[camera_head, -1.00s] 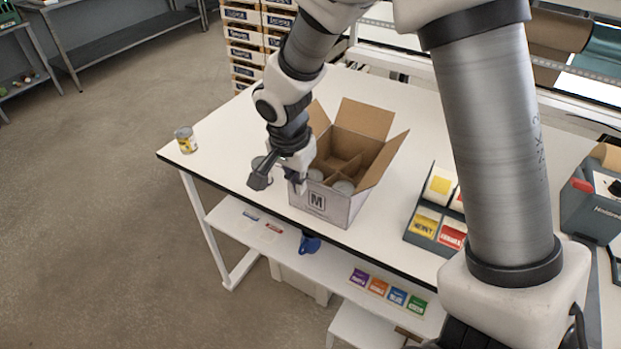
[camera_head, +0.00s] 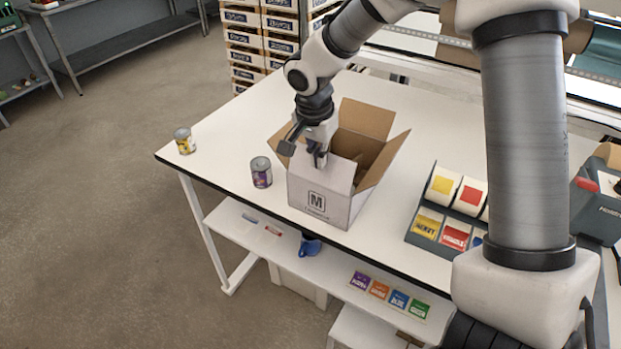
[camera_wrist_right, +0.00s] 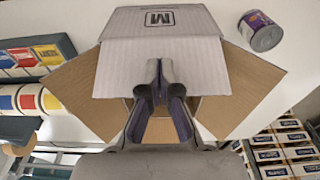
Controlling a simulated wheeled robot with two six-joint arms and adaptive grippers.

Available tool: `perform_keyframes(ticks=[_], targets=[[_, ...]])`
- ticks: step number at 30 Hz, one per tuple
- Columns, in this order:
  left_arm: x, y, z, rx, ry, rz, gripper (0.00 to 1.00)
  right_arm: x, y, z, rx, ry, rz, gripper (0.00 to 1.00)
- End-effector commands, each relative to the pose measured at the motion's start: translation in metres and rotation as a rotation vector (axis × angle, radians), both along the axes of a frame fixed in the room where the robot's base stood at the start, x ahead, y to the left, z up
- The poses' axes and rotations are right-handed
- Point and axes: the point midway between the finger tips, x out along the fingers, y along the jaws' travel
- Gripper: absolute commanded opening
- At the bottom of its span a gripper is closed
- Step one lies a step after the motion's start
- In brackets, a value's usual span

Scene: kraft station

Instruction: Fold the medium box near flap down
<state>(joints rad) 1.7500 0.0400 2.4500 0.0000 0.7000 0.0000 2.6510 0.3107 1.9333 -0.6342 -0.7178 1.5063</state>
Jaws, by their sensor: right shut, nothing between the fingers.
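The medium box (camera_head: 320,203), marked M, stands on the white table and also shows in the right wrist view (camera_wrist_right: 158,18). Its near flap (camera_head: 335,173) lies inward over the near part of the opening; in the right wrist view it is the pale panel (camera_wrist_right: 120,72). The far flap (camera_head: 366,117) and right flap (camera_head: 388,157) stand open outward, and the left flap is partly behind my gripper. My right gripper (camera_head: 319,160) is shut and empty, its fingertips at the flap's inner edge; it also shows in the right wrist view (camera_wrist_right: 161,70). My left gripper is not in view.
A purple-labelled can (camera_head: 261,173) stands just left of the box, and a yellow-labelled can (camera_head: 185,141) at the table's left corner. A label holder (camera_head: 420,240) is to the right. Stacked crates (camera_head: 262,45) stand behind the table.

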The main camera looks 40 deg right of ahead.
Motion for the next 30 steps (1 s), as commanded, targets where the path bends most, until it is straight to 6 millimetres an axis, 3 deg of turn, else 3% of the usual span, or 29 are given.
perform_keyframes(ticks=[8, 18, 30], targets=[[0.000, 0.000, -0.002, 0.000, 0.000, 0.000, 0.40, 0.001, -0.003, -0.002, 0.001, 0.000, -0.001, 0.00], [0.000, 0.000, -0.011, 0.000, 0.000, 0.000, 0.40, 0.014, -0.031, -0.013, 0.000, 0.000, -0.001, 0.00], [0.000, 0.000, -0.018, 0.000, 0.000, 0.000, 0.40, 0.015, -0.035, -0.022, 0.001, 0.000, -0.001, 0.00]])
